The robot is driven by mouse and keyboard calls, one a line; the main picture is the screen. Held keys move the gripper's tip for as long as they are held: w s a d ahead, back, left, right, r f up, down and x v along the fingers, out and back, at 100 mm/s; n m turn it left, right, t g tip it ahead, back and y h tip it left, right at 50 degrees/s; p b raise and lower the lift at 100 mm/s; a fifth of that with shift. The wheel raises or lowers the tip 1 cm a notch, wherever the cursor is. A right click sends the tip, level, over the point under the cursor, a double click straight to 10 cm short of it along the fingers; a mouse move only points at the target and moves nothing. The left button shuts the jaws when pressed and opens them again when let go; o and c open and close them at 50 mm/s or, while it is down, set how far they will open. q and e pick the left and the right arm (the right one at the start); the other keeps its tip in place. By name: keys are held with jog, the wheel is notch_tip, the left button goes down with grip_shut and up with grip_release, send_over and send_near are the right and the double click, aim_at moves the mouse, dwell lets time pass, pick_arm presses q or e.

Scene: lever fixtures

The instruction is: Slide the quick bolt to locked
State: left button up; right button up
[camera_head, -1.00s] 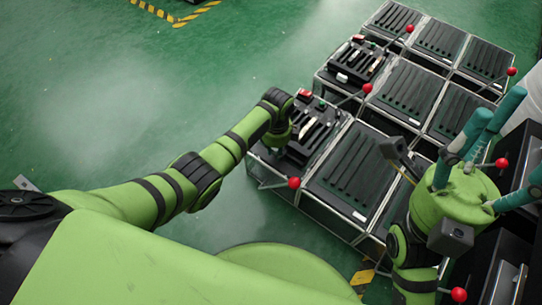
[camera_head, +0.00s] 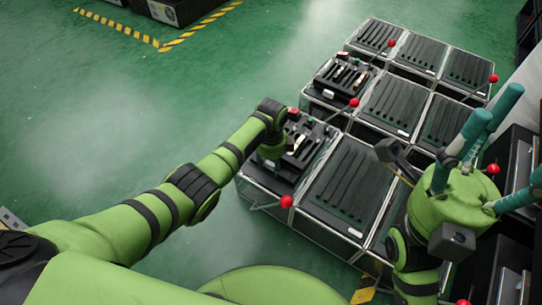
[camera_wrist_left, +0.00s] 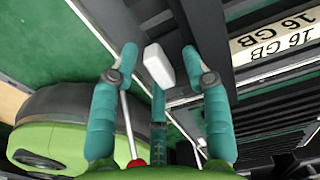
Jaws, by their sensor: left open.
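I see a gap between the block and the fingers. The block appears to be the bolt's handle, but I cannot tell for certain. In the head view my left wrist is over the near-left black fixture (camera_head: 312,142), and its fingers are mostly hidden. The bolt's position cannot be read there. My right gripper (camera_head: 512,150) is at the right, with teal fingers spread and nothing visible between them.
A lever with a red ball (camera_head: 287,201) sticks out from the near fixture; a red ball and rod (camera_wrist_left: 137,163) also show in the left wrist view. Several ribbed black panels (camera_head: 345,195) in clear-sided boxes stand alongside. Green floor (camera_head: 110,130) is free at left.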

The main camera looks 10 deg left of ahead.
aim_at(272, 164)
pick_arm(q)
notch_tip(272, 164, up, 12)
dwell(0.4)
jog(key=shift+f, duration=0.1)
dwell(0.3)
